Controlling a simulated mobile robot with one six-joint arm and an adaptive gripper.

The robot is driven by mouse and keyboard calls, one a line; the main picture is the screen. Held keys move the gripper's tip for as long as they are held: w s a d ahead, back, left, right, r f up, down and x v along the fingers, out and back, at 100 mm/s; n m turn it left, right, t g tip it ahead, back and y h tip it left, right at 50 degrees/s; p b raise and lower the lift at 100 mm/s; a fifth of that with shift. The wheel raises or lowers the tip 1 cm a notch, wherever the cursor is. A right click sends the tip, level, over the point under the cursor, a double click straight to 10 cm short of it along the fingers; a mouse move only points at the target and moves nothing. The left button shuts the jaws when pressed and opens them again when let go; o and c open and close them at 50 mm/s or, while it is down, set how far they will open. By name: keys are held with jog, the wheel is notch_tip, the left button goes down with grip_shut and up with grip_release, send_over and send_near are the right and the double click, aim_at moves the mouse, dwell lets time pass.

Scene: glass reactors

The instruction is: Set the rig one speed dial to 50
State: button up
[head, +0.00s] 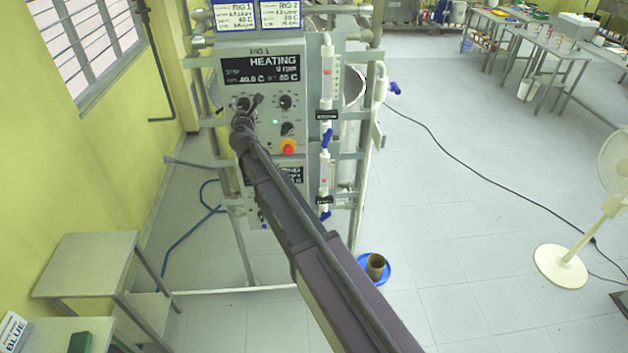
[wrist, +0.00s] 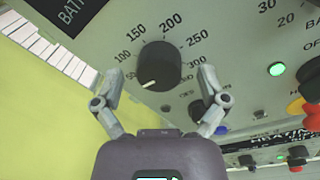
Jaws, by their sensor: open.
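The rig one panel (head: 262,75) shows HEATING and what looks like 0 rpm on its display in the head view. The pointer aims down and left, near the low end. My gripper (wrist: 157,76) is open, its fingertips left and right of the knob, with gaps to both sides; depth is hard to tell. In the head view my gripper (head: 249,103) is at the panel's left and partly hides this dial.
To the right on the panel are a second dial (head: 285,101), a green light (wrist: 277,69) and a red stop button (head: 289,147) on yellow. Flow meters (head: 327,80) stand along the panel's right side. A second panel (head: 290,174) sits below.

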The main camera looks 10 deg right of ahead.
jog(key=s, duration=1.3)
jog(key=s+d+f+m+g+h+b, duration=0.3)
jog(key=d+f+m, duration=0.4)
jog(key=d, duration=0.3)
jog(key=s+d+f+m+g+h+b, duration=0.2)
jog(key=d+f+m+g+h+b, duration=0.1)
jog(key=d+f+m+b, duration=0.3)
jog(key=shift+s+d+f+m+g+h, duration=0.35)
jog(key=shift+d+f+m, duration=0.85)
jog(key=shift+d+f, duration=0.95)
jog(key=s+d+f+m+g+y+b, duration=0.1)
jog(key=s+d+f+m+g+b, duration=0.3)
jog(key=f, duration=0.3)
jog(key=s+d+f+m+g+y+b, duration=0.1)
jog(key=s+d+f+m+g+b, duration=0.2)
jog(key=s+f, duration=0.4)
jog(key=s+f+m+g+y+b, duration=0.4)
jog(key=s+f+m+b, duration=0.3)
jog(key=s+f, duration=0.3)
jog(key=shift+s, duration=0.4)
